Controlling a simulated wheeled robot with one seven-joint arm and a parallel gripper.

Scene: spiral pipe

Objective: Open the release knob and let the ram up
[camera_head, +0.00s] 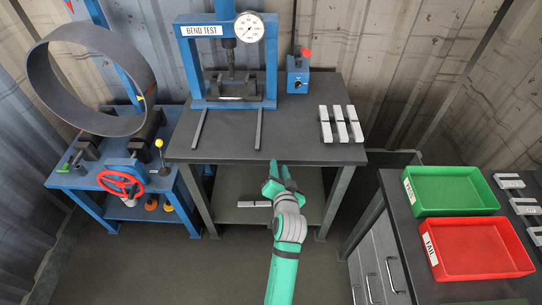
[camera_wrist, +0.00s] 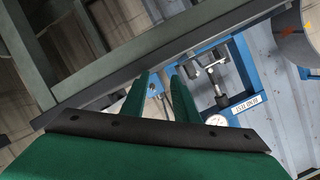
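The blue pump box (camera_head: 297,76) stands on the bench right of the press, with a small dark release knob (camera_head: 298,85) on its front and a red-tipped lever (camera_head: 305,53) above. The blue press frame (camera_head: 184,62) is labelled BEND TEST. Its dark ram (camera_head: 230,62) reaches down toward dark supports (camera_head: 245,88); I cannot tell whether it touches anything. My green gripper (camera_head: 280,170) is at the bench's front edge, well short of the knob. In the wrist view its fingers (camera_wrist: 160,76) are apart and empty, with part of the blue box (camera_wrist: 156,89) between them.
The dark bench top (camera_head: 290,135) is mostly clear in front of the box. Several grey metal pieces (camera_head: 340,124) lie at its right. A gauge (camera_head: 249,27) sits on the press. Green (camera_head: 452,211) and red (camera_head: 478,276) trays stand right; a pipe bender with a red wheel (camera_head: 121,183) stands left.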

